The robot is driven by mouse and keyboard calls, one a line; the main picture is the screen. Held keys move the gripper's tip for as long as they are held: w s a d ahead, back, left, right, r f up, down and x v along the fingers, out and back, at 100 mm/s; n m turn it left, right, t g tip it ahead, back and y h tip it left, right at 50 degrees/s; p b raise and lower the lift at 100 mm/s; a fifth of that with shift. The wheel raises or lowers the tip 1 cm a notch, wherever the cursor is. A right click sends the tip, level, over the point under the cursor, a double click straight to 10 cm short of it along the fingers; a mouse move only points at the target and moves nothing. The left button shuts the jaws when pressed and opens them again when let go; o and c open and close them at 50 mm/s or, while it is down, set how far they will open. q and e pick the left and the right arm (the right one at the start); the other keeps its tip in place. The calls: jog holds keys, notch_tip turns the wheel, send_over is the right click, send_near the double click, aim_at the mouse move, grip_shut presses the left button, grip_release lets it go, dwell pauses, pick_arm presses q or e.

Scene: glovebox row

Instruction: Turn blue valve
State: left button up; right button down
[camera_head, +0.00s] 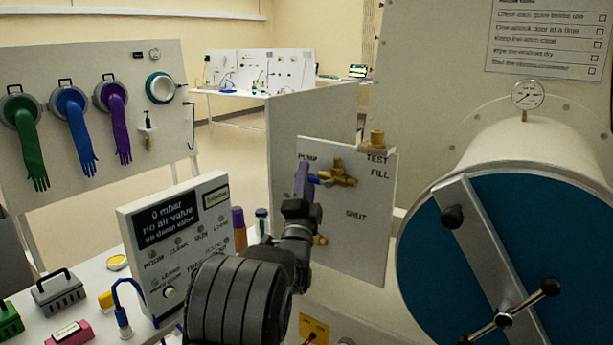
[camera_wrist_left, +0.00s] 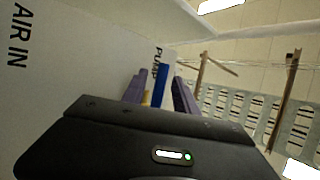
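The blue valve's handle (camera_head: 322,181) joins a brass valve body (camera_head: 339,173) on a white panel (camera_head: 356,235) marked PUMP, TEST, FILL and SHUT. My left gripper (camera_head: 304,178), with purple fingers, is at the handle's left end beneath the PUMP label. In the left wrist view the blue handle (camera_wrist_left: 161,84) stands between the two fingers of the left gripper (camera_wrist_left: 160,93). Narrow gaps seem to show on both sides of it, so the fingers look open around it. The fingers hide part of the handle in the head view. My right gripper is not in view.
A display box (camera_head: 179,247) reading "0 mbar, no air valve" stands left of my left arm. A large chamber with a blue door (camera_head: 440,270) is at the right. Gloves (camera_head: 73,130) hang on a board at the back left. Small items crowd the front left table.

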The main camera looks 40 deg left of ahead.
pick_arm(q)
jog(key=shift+c, duration=0.4)
grip_shut()
dwell(1.0)
